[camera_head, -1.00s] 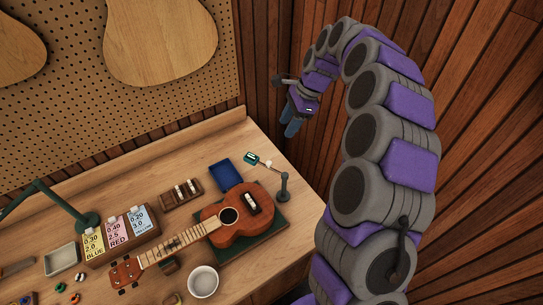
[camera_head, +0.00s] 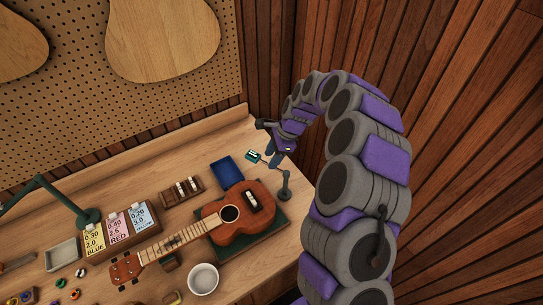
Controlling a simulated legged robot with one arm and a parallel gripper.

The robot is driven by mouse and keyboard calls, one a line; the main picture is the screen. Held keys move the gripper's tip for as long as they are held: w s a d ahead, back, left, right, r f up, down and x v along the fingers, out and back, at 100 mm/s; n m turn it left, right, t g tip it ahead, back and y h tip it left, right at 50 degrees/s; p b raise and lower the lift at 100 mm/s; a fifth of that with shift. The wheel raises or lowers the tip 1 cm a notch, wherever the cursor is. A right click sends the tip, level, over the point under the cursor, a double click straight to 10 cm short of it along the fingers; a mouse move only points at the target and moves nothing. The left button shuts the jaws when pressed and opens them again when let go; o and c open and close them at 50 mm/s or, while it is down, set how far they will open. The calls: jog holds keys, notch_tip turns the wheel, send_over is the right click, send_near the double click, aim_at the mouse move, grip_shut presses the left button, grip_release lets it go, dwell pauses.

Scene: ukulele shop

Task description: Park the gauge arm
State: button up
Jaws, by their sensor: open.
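The gauge arm (camera_head: 254,156) shows as a small green-faced gauge head on a thin arm, to the left of a dark post (camera_head: 286,187) at the bench's right side. My gripper (camera_head: 273,161) points down at the thin arm, just right of the gauge head. It is open; its fingers cover part of the arm, and I cannot tell if they touch it. A dark blue tray or pad (camera_head: 227,173) lies left of and below the gauge head. A ukulele (camera_head: 236,224) lies on a green mat (camera_head: 270,238) in front of the post.
Label cards stand in a wooden holder (camera_head: 128,238) at left, near a green lamp (camera_head: 88,216). A small wooden rack (camera_head: 182,192), white bowl (camera_head: 203,279) and grey tray (camera_head: 62,255) are on the bench. A pegboard (camera_head: 170,110) and plank wall close the back and right.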

jog(key=shift+d, duration=0.4)
jog(key=shift+a+f, duration=0.1)
jog(key=shift+a, duration=0.3)
jog(key=c, duration=0.6)
jog(key=shift+d, duration=0.1)
grip_shut()
